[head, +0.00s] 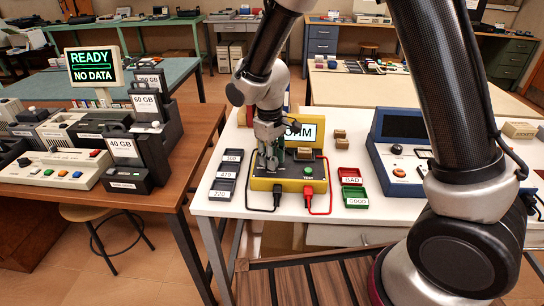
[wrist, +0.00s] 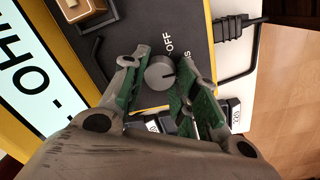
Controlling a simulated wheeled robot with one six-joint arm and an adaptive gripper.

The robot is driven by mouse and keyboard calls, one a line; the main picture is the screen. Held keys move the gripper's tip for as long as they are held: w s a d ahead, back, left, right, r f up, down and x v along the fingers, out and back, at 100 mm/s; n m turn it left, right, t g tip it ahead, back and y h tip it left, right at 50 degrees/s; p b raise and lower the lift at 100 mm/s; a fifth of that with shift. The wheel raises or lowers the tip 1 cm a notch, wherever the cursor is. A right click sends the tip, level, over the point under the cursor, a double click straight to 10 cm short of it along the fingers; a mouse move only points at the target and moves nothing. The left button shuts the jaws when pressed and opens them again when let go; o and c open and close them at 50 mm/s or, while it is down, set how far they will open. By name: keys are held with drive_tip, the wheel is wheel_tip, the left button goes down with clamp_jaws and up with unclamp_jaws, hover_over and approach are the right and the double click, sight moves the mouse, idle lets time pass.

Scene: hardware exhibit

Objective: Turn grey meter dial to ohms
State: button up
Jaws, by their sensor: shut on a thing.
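The yellow-edged meter (head: 262,184) stands on the white table in the head view, with a lit screen (head: 305,132) reading partly "OHM". The screen also shows sideways in the wrist view (wrist: 35,85). The grey dial (wrist: 160,70) is on the dark meter face, beside the printed "OFF"; part of another label is hidden. A dark mark shows on the dial, but its exact setting is unclear. My gripper (wrist: 161,82) is shut on the dial, a green-padded finger at each side. In the head view my gripper (head: 268,160) points down and hides the dial.
Black and red leads (head: 320,200) hang at the meter's front. Labelled black trays (head: 225,172) are left of it; red BAD (head: 351,176) and green GOOD (head: 355,197) trays are right. A blue device (head: 400,150) stands further right. A tan block (wrist: 82,10) is on the meter.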

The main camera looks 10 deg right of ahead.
drive_tip(key=o, duration=1)
drive_tip(key=r, duration=1.2)
drive_tip(key=shift+s+a, duration=0.25)
drive_tip(key=shift+a, duration=0.05)
